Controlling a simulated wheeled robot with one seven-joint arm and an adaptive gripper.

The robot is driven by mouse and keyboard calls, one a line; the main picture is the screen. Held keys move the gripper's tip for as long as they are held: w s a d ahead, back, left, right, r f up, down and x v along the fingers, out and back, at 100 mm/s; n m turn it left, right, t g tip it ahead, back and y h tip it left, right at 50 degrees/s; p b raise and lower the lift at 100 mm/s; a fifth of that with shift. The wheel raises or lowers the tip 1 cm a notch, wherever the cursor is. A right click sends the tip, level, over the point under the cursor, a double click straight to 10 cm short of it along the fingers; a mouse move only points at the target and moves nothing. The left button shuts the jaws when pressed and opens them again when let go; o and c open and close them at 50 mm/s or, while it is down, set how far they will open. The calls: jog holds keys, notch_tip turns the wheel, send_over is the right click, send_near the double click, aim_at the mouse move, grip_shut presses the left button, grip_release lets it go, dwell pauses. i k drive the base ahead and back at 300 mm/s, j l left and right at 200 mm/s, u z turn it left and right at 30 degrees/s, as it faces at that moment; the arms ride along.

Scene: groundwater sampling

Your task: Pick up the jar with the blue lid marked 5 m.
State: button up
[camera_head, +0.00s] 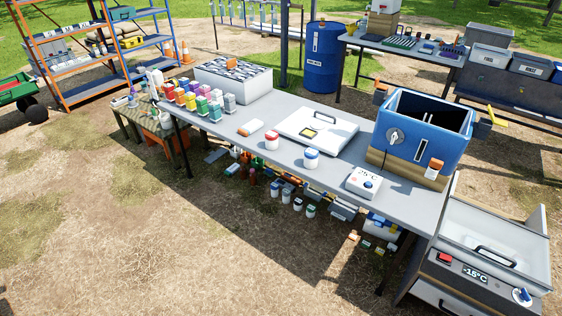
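A white jar with a blue lid (311,160) stands upright on the grey table (225,138), near its front edge. Any depth mark on it is too small to read. A similar white jar with a red lid (271,142) stands to its left, apart from it. Several small jars (298,205), some with blue lids, show below the table's front edge; their marks cannot be read either. My gripper is not in view.
A white lidded box (318,132) lies behind the jars. Colourful bottles (190,98) crowd the left end. The ground in front is clear.

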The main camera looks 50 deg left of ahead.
aim_at(311, 155)
jog(key=u, duration=1.65)
jog(key=i+j+z, duration=0.15)
jog(key=z, duration=0.3)
jog(key=i+j+z, duration=0.1)
jog(key=j+z, duration=0.35)
jog(key=i+j, duration=0.15)
jog(key=j, duration=0.25)
jog(key=i+j+z, duration=0.1)
jog(key=j, duration=0.3)
jog(key=i+j, duration=0.15)
jog(key=j, duration=0.25)
jog(key=i+j+z, duration=0.1)
jog(key=j, duration=0.3)
jog(key=i+j+z, duration=0.1)
jog(key=j, duration=0.3)
jog(key=i+j, duration=0.15)
jog(key=j, duration=0.25)
jog(key=i+j, duration=0.2)
jog(key=j+z, duration=0.05)
jog(key=j, duration=0.05)
